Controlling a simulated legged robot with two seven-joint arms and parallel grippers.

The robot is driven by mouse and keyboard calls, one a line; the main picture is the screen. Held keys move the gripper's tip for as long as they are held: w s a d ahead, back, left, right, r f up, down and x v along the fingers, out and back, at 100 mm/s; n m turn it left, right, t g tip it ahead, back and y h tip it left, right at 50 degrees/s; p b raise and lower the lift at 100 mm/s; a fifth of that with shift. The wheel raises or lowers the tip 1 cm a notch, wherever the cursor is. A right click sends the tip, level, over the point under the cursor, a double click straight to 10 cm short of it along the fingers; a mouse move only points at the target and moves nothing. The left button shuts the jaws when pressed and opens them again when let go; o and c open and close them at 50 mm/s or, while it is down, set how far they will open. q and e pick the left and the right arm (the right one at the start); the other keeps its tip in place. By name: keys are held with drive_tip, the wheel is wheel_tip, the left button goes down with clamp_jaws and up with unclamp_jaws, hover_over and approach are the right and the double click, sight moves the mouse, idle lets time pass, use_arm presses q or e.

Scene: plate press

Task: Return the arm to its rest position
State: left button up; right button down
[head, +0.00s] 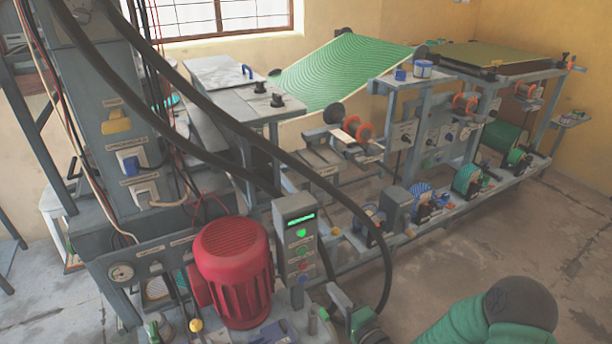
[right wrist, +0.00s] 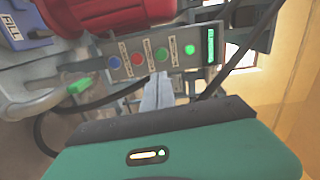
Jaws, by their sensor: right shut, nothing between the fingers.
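My right gripper (head: 333,288) is low in the middle of the head view, in front of and to the right of the grey control box (head: 289,215). Its grey fingers are together and empty; they also show in the right wrist view (right wrist: 161,78). There they point toward the button panel (right wrist: 128,62), below its red and green buttons. The head view shows a gap between the fingertips and the box. My green right arm (head: 465,322) comes in from the bottom right, partly cut off. My left gripper is in neither view.
A red motor (head: 233,268) stands left of the control box. A thick black hose (head: 372,222) arches down close beside my right gripper. The long machine frame (head: 440,215) with spools runs to the back right. Bare floor (head: 540,240) is clear at the right.

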drive_tip(key=s+d+n+g+h, duration=0.4)
drive_tip(key=s+n+g, duration=0.25)
drive_tip(key=s, duration=0.45)
drive_tip(key=s+d+n+g+h, duration=0.3)
drive_tip(key=s+n+g, duration=0.35)
drive_tip(key=s, duration=0.45)
drive_tip(key=w+p+v, duration=0.3)
drive_tip(key=p+v, duration=0.9)
drive_tip(key=w+r+p+v, duration=0.1)
drive_tip(key=w+p+v, duration=0.1)
drive_tip(key=p+v, duration=0.9)
drive_tip(key=shift+d+r+p, duration=0.2)
drive_tip(key=shift+r+p, duration=0.25)
drive_tip(key=shift+r, duration=0.15)
